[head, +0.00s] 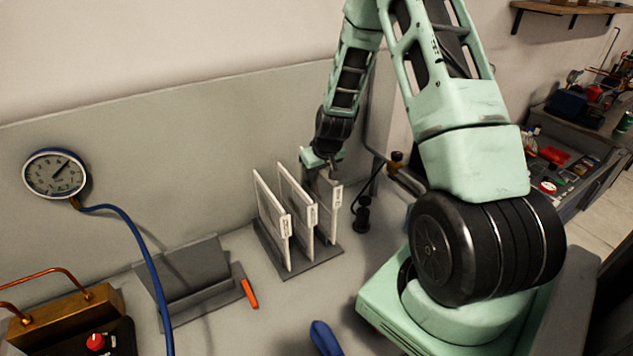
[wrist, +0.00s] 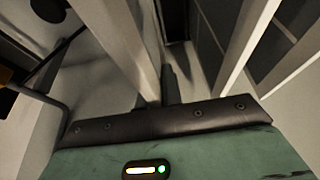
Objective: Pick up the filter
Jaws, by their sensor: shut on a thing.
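Three thin white filters stand side by side in a dark slotted rack (head: 300,267) on the bench: a left filter (head: 272,220), a middle filter (head: 296,203) and a right filter (head: 329,215). Each has a small label on its near edge. My gripper (head: 328,176) is at the top of the right filter and shut on it. The right filter is upright, its lower part at the rack; I cannot tell whether it is lifted at all. In the wrist view, a pale filter edge (wrist: 128,48) runs down to the jaws beside a dark finger (wrist: 169,84). Another pale panel (wrist: 248,45) is further right.
A black fitting (head: 362,215) and a pipe with a brass valve (head: 397,165) stand close right of the rack. A gauge (head: 55,174) with a blue hose (head: 128,228), a grey block (head: 190,270) and an orange-handled item (head: 249,293) are left. A back panel stands behind.

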